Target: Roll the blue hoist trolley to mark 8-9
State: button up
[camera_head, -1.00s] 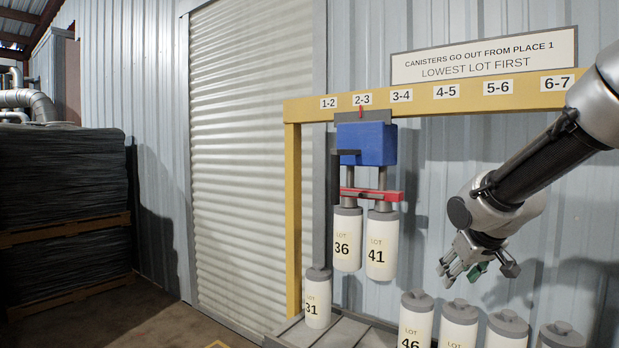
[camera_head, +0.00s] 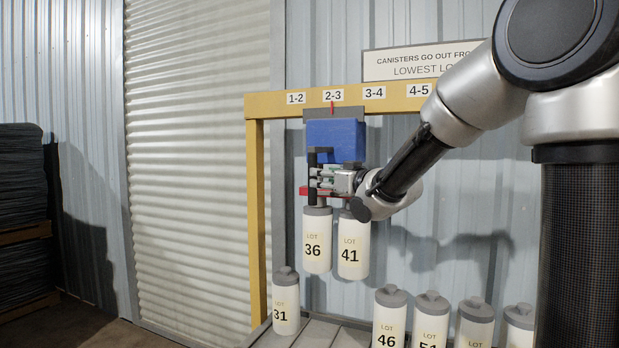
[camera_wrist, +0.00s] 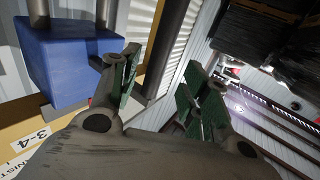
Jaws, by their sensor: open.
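The blue hoist trolley (camera_head: 349,141) hangs from the yellow beam with its red pointer at mark 2-3. A dark bar handle (camera_head: 312,158) stands at its left front. Below it, a red crossbar (camera_head: 313,194) carries two white canisters, LOT 36 (camera_head: 317,240) and LOT 41 (camera_head: 354,250). My gripper (camera_head: 322,179) is open at the handle, just below the blue box, partly covering the crossbar. In the wrist view the blue box (camera_wrist: 75,62) is left of my spread green-padded fingers (camera_wrist: 160,92), with a dark bar between them. I cannot tell whether they touch it.
The yellow beam (camera_head: 272,104) carries marks 1-2 to 4-5; my arm hides its right part, and mark 8-9 is not in view. Canister LOT 31 (camera_head: 286,305) stands below left, LOT 46 (camera_head: 389,319) and others below right. A sign (camera_head: 415,62) hangs above.

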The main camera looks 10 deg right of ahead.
jog(key=x, duration=0.7)
jog(key=shift+f, duration=0.1)
grip_shut()
